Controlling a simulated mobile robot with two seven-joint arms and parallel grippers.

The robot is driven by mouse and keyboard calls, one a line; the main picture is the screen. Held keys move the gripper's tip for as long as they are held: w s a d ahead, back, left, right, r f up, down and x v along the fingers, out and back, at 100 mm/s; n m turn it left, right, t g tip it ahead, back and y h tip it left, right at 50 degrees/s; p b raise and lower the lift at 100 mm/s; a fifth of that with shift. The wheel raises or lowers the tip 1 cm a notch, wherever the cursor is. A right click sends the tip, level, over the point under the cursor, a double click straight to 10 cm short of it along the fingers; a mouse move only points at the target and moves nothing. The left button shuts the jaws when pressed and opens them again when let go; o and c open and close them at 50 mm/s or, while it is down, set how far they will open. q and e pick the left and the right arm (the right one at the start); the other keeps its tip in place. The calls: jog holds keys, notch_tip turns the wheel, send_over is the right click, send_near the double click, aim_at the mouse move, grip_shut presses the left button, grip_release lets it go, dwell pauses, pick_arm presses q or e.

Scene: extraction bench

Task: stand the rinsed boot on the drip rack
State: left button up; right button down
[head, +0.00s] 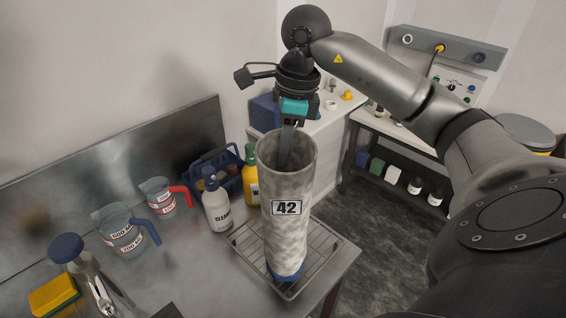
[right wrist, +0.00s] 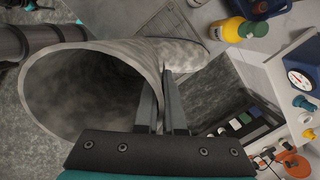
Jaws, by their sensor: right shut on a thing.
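The boot (head: 286,232) is a tall mottled grey shaft with a "42" label and a blue edge at its foot. It is upright, opening up, in front of the drip rack (head: 240,241), a wire grid in a metal tray on the bench. I cannot tell whether its sole touches the rack. My right gripper (head: 287,130) is above the boot, fingers pointing down, shut on the shaft's rim. In the right wrist view my fingers (right wrist: 163,100) pinch the rim of the boot (right wrist: 95,98), and its foot reaches toward the rack. My left gripper is not seen.
A cleaner spray bottle (head: 217,205), a yellow bottle (head: 251,180) and a blue caddy (head: 228,178) stand just behind the rack. Two measuring jugs and a yellow sponge (head: 54,295) are on the left. The bench's right edge is close to the rack.

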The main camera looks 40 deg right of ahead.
jog(key=shift+f, duration=1.45)
jog(key=shift+f, duration=0.15)
jog(key=c, duration=1)
grip_release()
jog(key=r, duration=0.4)
jog(key=s+d+r, duration=0.1)
jog(key=r, duration=0.3)
jog(key=r+p, duration=0.1)
jog(key=r, duration=0.3)
jog(key=shift+s+d, duration=0.15)
jog(key=shift+d, duration=0.05)
